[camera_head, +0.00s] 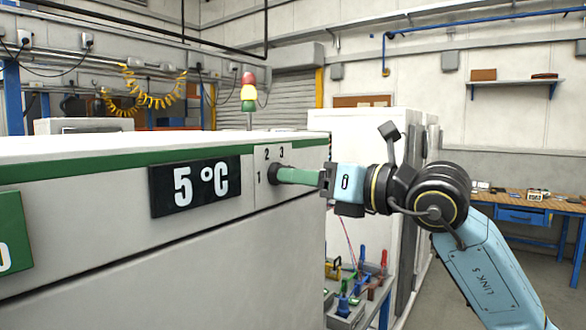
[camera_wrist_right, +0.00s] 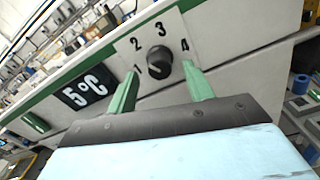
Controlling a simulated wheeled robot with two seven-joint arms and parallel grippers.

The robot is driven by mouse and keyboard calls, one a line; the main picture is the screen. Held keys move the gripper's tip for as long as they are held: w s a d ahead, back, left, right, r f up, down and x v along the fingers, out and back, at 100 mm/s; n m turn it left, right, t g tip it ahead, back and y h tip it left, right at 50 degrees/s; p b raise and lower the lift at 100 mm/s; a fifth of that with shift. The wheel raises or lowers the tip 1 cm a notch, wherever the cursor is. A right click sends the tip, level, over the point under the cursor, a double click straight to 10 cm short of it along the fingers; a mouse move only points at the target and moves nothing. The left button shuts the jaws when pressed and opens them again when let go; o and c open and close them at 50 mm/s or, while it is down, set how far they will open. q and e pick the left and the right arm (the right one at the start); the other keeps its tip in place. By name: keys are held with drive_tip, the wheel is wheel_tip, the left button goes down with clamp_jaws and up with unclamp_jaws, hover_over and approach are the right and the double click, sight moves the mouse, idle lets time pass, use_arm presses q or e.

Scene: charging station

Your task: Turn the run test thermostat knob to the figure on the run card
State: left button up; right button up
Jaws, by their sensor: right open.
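The black thermostat knob (camera_wrist_right: 159,60) sits on a pale plate (camera_wrist_right: 135,45) with the figures 1, 2, 3 and 4 around it. I cannot tell which figure it points to. In the head view the knob is mostly hidden by my right gripper (camera_head: 284,175), which reaches in from the right against the cabinet front. In the right wrist view the two green fingers of that gripper (camera_wrist_right: 160,72) are open, one on each side of the knob, with gaps showing. A black sign (camera_head: 195,186) reading 5 °C is left of the plate. My left gripper is not in view.
The white cabinet (camera_head: 120,255) has a green stripe along its top. A green panel (camera_head: 14,232) is cut off at the left edge. A tool stand (camera_head: 350,300) is right of the cabinet. A workbench (camera_head: 525,208) stands farther back at right.

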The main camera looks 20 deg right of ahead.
drive_tip(key=shift+x, duration=1.4)
drive_tip(key=shift+c, duration=0.4)
drive_tip(key=c, duration=0.9)
drive_tip(key=shift+f, duration=0.1)
